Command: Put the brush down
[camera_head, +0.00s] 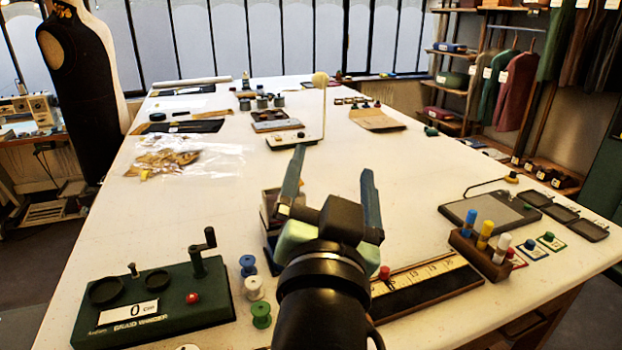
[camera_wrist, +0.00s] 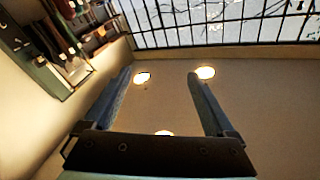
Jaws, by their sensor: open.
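My gripper (camera_head: 333,163) is raised above the near middle of the white table (camera_head: 400,165), its two blue-grey fingers spread wide. I cannot make out a brush for certain in either view. My arm and gripper hide part of the near table, including parts of some dark boxes (camera_head: 269,207).
A green braid winder (camera_head: 150,300) stands front left, beside several thread spools (camera_head: 254,288). A ruler board (camera_head: 430,284) and a wooden rack of coloured pegs (camera_head: 478,256) are front right. A slender stand with a ball top (camera_head: 320,80) rises mid-table. Table between gripper and grey pad (camera_head: 487,212) is clear.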

